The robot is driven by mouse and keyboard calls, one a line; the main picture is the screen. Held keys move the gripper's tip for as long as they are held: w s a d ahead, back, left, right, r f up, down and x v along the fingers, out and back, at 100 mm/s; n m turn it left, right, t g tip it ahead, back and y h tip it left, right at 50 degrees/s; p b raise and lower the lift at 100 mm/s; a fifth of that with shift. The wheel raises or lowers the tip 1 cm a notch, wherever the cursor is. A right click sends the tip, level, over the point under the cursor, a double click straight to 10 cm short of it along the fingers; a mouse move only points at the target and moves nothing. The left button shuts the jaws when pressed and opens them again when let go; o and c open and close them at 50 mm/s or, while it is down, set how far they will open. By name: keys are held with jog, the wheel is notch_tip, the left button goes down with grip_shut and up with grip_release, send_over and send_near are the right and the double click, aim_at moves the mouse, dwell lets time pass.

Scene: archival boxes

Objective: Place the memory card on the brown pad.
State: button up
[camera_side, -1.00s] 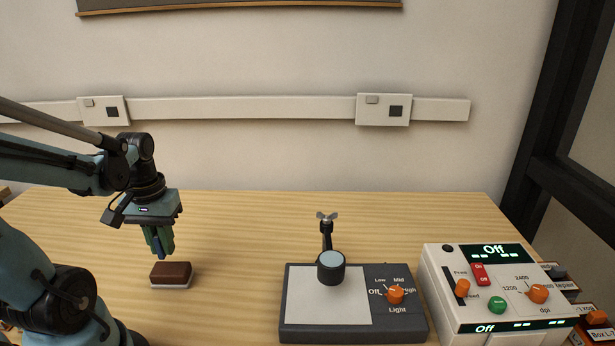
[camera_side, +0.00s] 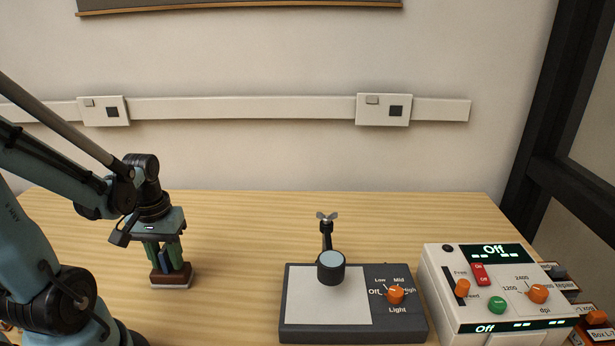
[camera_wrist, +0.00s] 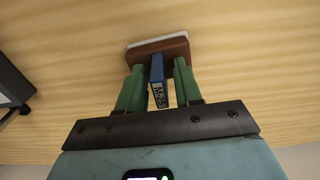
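The memory card (camera_side: 165,263) is a small dark blue piece. In the wrist view the card (camera_wrist: 157,72) shows a pale printed label, only partly readable. It stands on the brown pad (camera_side: 172,281), seemingly upright, with its lower end at the pad's top. The pad has a white base and also shows in the wrist view (camera_wrist: 176,48). My gripper (camera_side: 164,266) has green fingers, spread to either side of the card. In the wrist view my gripper (camera_wrist: 158,72) shows gaps between the fingers and the card. The fingertips are down at the pad.
A dark copy stand (camera_side: 354,333) with a pale plate and a short post stands to the right. A white control box (camera_side: 455,310) with orange knobs is further right. Labelled boxes (camera_side: 604,336) sit at the far right edge. The table (camera_side: 235,235) between pad and stand is clear.

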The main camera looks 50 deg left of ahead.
aim_at(164, 248)
jog(key=shift+o, duration=0.3)
jog(key=shift+r, duration=0.15)
notch_tip(164, 248, up, 12)
jog(key=w+d+f+m+t, duration=0.2)
jog(key=w+d+m+t, duration=0.5)
jog(key=d, duration=0.8)
jog(key=w+m, duration=0.2)
jog(key=w, duration=0.2)
jog(key=shift+w, duration=0.15)
dwell(0.8)
